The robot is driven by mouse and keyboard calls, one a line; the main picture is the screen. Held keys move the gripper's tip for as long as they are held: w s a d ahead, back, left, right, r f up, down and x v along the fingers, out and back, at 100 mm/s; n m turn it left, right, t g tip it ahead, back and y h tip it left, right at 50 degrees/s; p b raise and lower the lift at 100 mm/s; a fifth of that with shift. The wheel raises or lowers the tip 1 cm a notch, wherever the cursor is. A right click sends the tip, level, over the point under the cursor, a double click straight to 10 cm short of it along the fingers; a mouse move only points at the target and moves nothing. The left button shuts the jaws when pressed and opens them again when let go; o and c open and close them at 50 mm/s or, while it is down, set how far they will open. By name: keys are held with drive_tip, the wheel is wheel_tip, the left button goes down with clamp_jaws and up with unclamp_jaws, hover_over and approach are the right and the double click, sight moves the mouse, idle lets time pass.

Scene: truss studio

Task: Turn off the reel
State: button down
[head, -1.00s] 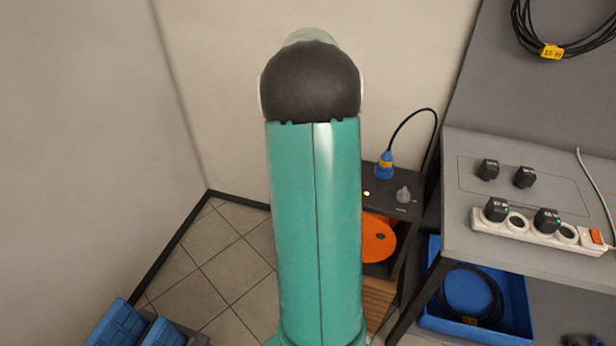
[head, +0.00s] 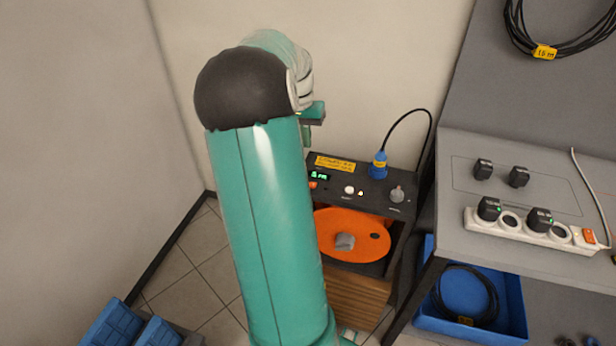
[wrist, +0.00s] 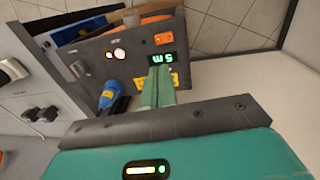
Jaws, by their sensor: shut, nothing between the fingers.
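The reel is a wooden-fronted cabinet with an orange disc (head: 350,236) and a dark control panel (head: 372,190) on top. The panel carries a green-lit display (head: 320,176), an orange switch (head: 313,184), a white button (head: 349,190), a small yellowish light and a grey knob (head: 397,194). The wrist view also shows the orange switch (wrist: 164,38), the lit display (wrist: 160,58), the white button (wrist: 119,54) and the knob (wrist: 78,69). My gripper (wrist: 157,88) is shut and empty, apart from the panel and near its display end. It also shows in the head view (head: 306,137), partly hidden by my arm.
A blue plug (head: 377,165) with a black cable stands up from the panel's back. A grey bench (head: 500,262) with a white power strip (head: 525,232) is on the right. A blue crate (head: 428,313) holds coiled cable below. Blue bins (head: 117,323) stand at the lower left.

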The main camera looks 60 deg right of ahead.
sight(313, 185)
drive_tip(key=shift+s+d, duration=0.1)
drive_tip(key=shift+s, duration=0.05)
drive_tip(key=f, duration=0.4)
drive_tip(key=s+f, duration=0.1)
drive_tip(key=f, duration=0.9)
drive_tip(key=shift+s+d, duration=0.1)
drive_tip(key=shift+s, duration=0.15)
